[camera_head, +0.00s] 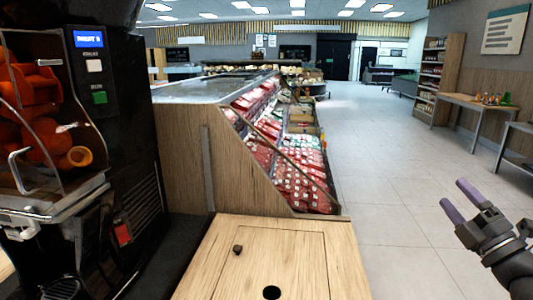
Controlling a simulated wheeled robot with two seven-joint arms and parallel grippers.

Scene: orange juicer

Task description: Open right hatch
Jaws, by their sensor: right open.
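A wooden cabinet top (349,258) lies in front of me, with a rectangular hatch panel (290,255) outlined by thin seams. The panel looks closed and level with the wood around it. A small dark knob (238,249) sits near its left edge, and a round dark hole (272,292) is near the picture's bottom edge. My right gripper (457,197) is open and empty at the right, above the tiled floor, apart from the panel and knob. Its two purple fingertips point up and left. My left gripper is not in view.
A black orange juicer (135,130) with oranges behind a clear cover stands at the left. A wood-sided display case (182,150) with red packs stands behind the panel. The tiled floor (385,195) at right is clear up to side tables (470,101).

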